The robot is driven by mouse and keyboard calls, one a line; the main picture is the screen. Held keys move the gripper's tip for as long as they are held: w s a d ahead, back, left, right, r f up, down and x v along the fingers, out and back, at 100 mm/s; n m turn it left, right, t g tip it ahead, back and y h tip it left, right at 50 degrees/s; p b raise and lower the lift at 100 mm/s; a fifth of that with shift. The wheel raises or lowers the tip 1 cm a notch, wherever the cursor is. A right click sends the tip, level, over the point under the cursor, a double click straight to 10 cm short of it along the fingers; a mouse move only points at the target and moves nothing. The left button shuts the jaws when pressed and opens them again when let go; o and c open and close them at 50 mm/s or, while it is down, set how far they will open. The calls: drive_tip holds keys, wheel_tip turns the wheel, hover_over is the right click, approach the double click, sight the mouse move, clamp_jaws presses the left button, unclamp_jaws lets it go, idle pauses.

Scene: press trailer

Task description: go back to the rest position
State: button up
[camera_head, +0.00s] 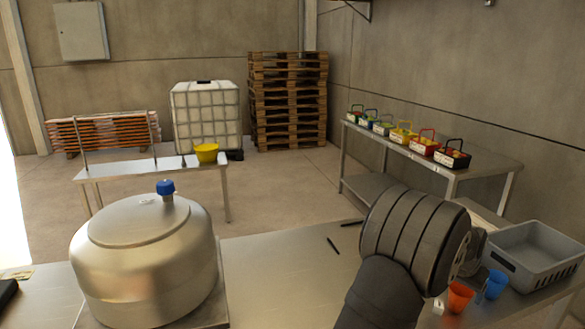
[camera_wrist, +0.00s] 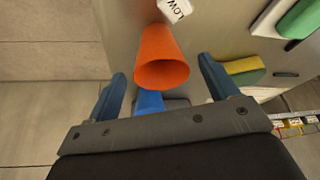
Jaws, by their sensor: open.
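My gripper (camera_wrist: 162,68) is open, its two blue fingers apart with nothing touching them that I can see. In the wrist view an orange cup (camera_wrist: 165,60) shows between the fingertips, and a blue cup (camera_wrist: 149,102) is partly hidden behind the gripper body. In the head view my dark wrist and arm rise over the front right of the steel table (camera_head: 290,265) and hide the fingers. The orange cup (camera_head: 459,297) and blue cup (camera_head: 495,283) stand to the right of my arm there.
A grey crate (camera_head: 535,255) stands at the right edge. A large steel vessel with a blue knob (camera_head: 150,255) stands at left. A white block marked LOW (camera_wrist: 175,9) is near the orange cup. The table middle is mostly clear. Several colored baskets (camera_head: 403,133) line a back bench.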

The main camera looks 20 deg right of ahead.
drive_tip(key=x, duration=0.5)
drive_tip(key=shift+f, duration=0.1)
drive_tip(key=shift+d, duration=0.2)
drive_tip(key=shift+a+r, duration=0.1)
drive_tip(key=shift+r, duration=1.55)
